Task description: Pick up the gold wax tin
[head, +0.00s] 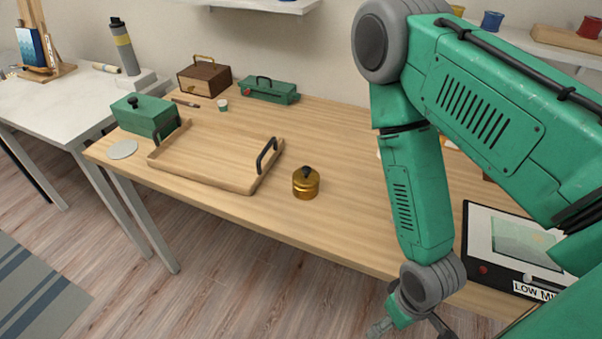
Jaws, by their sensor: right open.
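The gold wax tin (306,186) stands upright on the wooden table (340,150), near its front edge. It is a short gold cylinder with a dark knob on top. My right gripper (408,326) is at the bottom of the head view, to the right of the tin and nearer to me. It is open and apart from the tin, and its lower part is cut off by the frame edge. My left gripper does not show.
A wooden tray (205,178) with dark handles lies just left of the tin. Green boxes (146,118) and a brown box (203,80) stand behind it. A black-framed panel (513,245) lies right of my right arm. The tabletop behind the tin is clear.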

